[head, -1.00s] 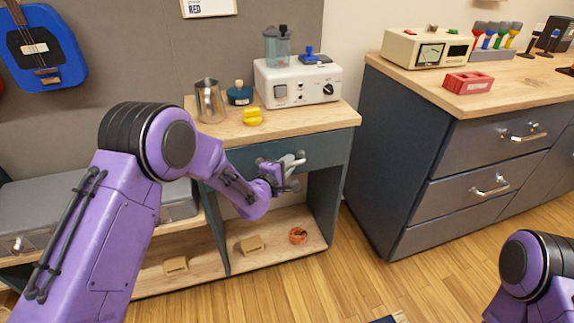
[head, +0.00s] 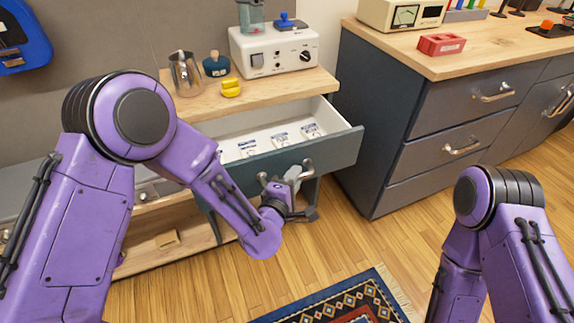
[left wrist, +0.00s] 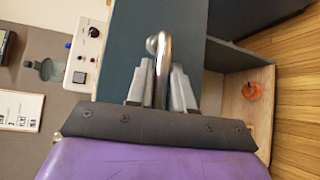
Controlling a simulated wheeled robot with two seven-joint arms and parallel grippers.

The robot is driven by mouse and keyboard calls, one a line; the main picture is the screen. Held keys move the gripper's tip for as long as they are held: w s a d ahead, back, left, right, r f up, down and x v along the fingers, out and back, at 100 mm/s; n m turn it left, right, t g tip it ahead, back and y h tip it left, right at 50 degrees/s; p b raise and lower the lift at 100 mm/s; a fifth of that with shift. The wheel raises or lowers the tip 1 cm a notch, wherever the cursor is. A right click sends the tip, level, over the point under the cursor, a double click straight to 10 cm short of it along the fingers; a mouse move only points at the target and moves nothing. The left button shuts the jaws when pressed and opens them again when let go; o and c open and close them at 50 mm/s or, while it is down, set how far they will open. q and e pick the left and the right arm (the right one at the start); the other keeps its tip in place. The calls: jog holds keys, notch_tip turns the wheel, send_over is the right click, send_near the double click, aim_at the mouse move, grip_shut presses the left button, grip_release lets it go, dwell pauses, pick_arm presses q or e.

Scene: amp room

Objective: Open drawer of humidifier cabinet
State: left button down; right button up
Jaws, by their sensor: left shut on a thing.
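The humidifier cabinet (head: 250,92) has a wooden top and a dark teal drawer (head: 337,150). The drawer stands well open, and its white inside shows several small white labelled packets (head: 280,139). My left gripper (head: 293,181) is at the drawer front, shut on the metal handle (head: 308,165). In the left wrist view the fingers (left wrist: 162,88) sit on both sides of the handle bar (left wrist: 163,60) against the teal front. My right arm shows at the lower right of the head view, but its gripper is out of the picture.
On the cabinet top stand a white humidifier unit (head: 273,52), a metal pitcher (head: 185,73), a dark blue jar (head: 216,65) and a yellow item (head: 231,87). A grey drawer cabinet (head: 400,150) stands close on the right. A patterned rug (head: 335,303) lies on the floor in front.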

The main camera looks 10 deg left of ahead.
pick_arm(q)
jog(key=shift+s+d, duration=0.45)
jog(key=shift+s, duration=0.4)
jog(key=c, duration=1.1)
grip_release()
jog(key=v, duration=1)
jog(key=shift+s+b, duration=0.25)
jog(key=shift+b, duration=0.1)
